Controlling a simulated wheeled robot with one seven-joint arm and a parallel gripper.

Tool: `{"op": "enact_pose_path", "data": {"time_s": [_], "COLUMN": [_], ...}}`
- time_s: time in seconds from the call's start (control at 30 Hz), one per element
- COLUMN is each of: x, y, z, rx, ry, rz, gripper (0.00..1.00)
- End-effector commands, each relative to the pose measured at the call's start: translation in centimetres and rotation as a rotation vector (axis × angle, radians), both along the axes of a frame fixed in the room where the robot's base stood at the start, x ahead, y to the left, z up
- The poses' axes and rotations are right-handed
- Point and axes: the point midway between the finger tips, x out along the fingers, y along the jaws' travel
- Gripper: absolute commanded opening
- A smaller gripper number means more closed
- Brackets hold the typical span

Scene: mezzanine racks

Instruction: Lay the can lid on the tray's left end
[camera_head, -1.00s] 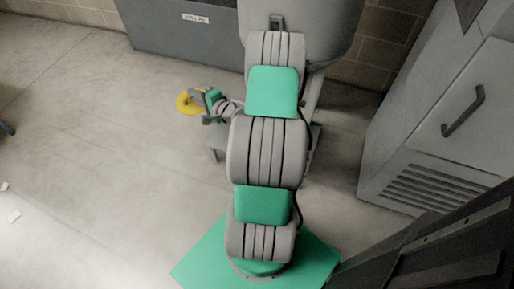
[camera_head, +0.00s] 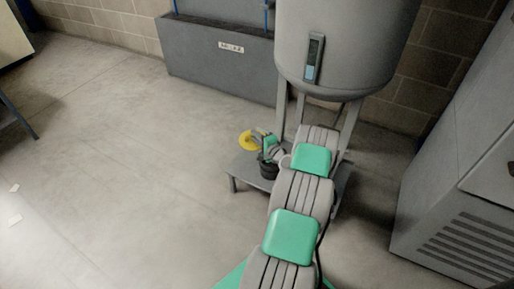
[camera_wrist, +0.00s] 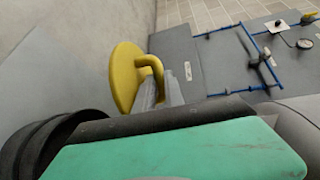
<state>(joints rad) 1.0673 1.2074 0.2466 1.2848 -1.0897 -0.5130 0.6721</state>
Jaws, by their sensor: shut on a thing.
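The yellow can lid (camera_wrist: 124,75) is a round disc with a looped handle, tilted on edge in the wrist view. My gripper (camera_wrist: 160,92) is shut on its handle. In the head view the lid (camera_head: 249,141) and my gripper (camera_head: 262,138) are over or beside a low grey table (camera_head: 240,172) beneath a large grey tank. I cannot tell how high the lid is above that table. No tray can be made out in either view.
The grey tank (camera_head: 345,45) stands on legs behind my arm. A dark grey trough (camera_head: 218,60) with blue pipes is against the block wall. A louvred grey cabinet (camera_head: 465,190) is at the right.

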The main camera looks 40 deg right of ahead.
Motion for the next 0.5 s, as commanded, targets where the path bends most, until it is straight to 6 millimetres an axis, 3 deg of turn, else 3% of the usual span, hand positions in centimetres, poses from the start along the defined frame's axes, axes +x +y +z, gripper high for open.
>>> {"op": "enact_pose_path", "data": {"time_s": [0.17, 0.3, 0.5], "x": [1.0, 1.0, 1.0], "y": [-0.9, -0.9, -0.9], "z": [-1.9, -4.6, -4.5], "rx": [-0.001, 0.001, -0.001], "ry": [0.0, 0.001, -0.001], "rz": [0.001, 0.001, 0.001], "gripper": [0.0, 0.0, 0.0]}}
